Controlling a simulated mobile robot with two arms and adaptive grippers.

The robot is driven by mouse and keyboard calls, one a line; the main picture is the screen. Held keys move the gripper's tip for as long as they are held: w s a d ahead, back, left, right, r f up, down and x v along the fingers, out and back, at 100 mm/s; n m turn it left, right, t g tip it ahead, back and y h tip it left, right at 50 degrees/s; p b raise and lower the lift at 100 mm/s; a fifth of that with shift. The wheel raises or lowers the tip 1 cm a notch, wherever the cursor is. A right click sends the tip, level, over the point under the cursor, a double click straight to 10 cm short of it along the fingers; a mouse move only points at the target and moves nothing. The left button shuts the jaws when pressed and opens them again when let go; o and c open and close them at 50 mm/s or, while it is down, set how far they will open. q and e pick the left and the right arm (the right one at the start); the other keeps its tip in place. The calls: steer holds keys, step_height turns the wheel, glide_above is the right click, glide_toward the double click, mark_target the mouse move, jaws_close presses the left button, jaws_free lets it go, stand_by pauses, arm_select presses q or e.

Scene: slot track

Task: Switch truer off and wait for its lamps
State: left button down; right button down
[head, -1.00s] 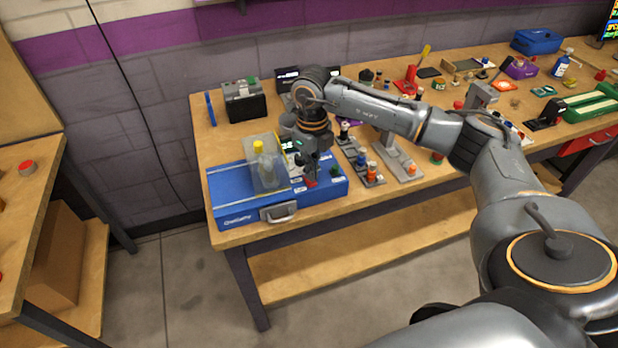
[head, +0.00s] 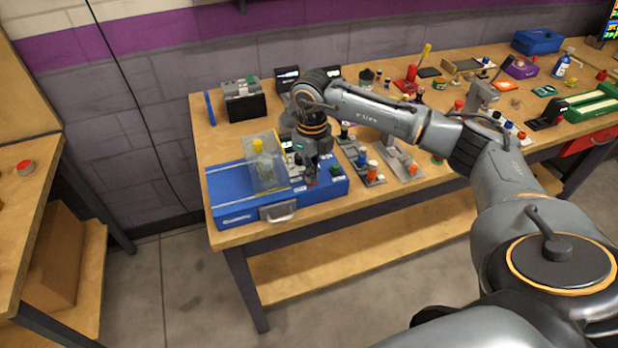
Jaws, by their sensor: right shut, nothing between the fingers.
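A blue machine (head: 236,206) that looks like the truer sits at the left front corner of the long bench. It has a clear cover (head: 265,172) with a yellow-topped part inside, a grey front handle (head: 278,212) and a green knob or button (head: 336,170) at its right end. My right gripper (head: 311,180) points down at the machine's right part, shut and empty. I cannot tell whether it touches a switch. The gripper and wrist hide part of the controls, and no lamp state is readable. My left gripper is out of view.
A dark box with a grey top (head: 243,100) stands behind the machine. Grey holders with orange and blue parts (head: 372,172) stand just to its right. More tools and boxes crowd the bench further right. A second table with a red button (head: 26,167) is at the left.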

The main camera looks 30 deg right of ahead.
steer(key=shift+s+f+b, duration=0.1)
steer(key=shift+f+b, duration=0.2)
steer(key=shift+f, duration=0.15)
steer(key=shift+r+p, duration=0.6)
steer(key=shift+r, duration=0.2)
steer(key=shift+r+p, duration=1.65)
steer(key=shift+r, duration=1.15)
steer(key=shift+f, duration=0.15)
